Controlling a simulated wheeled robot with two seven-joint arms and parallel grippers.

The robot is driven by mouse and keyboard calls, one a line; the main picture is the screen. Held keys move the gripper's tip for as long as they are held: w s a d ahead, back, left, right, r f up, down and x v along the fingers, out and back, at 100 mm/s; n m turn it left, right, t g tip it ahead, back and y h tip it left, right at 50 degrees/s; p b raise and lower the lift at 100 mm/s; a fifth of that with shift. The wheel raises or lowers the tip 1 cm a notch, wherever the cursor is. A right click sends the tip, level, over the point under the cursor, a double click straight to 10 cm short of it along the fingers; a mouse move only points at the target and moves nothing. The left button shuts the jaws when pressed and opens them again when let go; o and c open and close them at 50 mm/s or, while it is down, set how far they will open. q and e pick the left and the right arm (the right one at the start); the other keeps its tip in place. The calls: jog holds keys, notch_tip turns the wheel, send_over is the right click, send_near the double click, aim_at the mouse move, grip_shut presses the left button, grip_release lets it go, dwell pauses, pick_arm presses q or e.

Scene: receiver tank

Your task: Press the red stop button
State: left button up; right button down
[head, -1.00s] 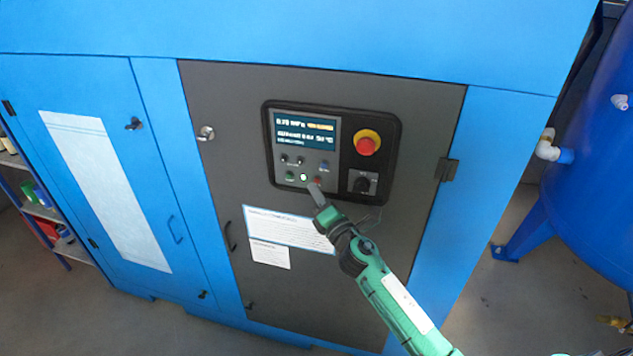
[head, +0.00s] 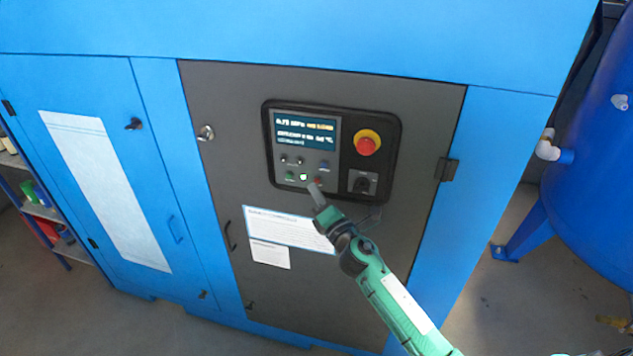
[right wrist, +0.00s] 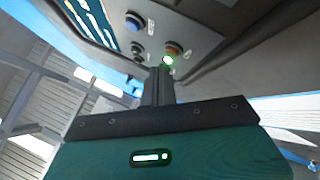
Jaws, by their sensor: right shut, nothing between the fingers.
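A small red button (head: 318,181) sits at the lower right of the button group on the control panel; it also shows in the right wrist view (right wrist: 174,47) just beyond my fingertips. My right gripper (head: 317,190) is shut and empty, with its tips just below the small red button and partly covering it. The fingers also show in the right wrist view (right wrist: 157,82). I cannot tell whether the tips touch the button. A larger red mushroom button (head: 367,143) on a yellow ring is higher up to the right. My left gripper is not in view.
The panel has a lit display (head: 305,132), a glowing green light (head: 303,177), a blue button (head: 324,165) and a black rotary switch (head: 362,182). It is set in a grey door (head: 225,95) of a blue cabinet. A blue tank (head: 600,170) stands at the right.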

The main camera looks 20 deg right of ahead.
jog(key=shift+w+d, duration=0.1)
dwell(0.4)
jog(key=shift+w+d, duration=0.15)
jog(key=shift+w, duration=0.1)
jog(key=shift+w+d, duration=0.25)
jog(key=shift+w, duration=0.05)
dwell(0.7)
dwell(0.3)
jog(key=shift+s+a, duration=0.5)
jog(key=shift+s, duration=0.2)
jog(key=s+a, duration=0.1)
jog(key=s, duration=0.1)
jog(key=s+a, duration=0.1)
jog(key=s, duration=0.1)
jog(key=shift+a, duration=0.4)
jog(key=shift+f, duration=0.1)
dwell(0.4)
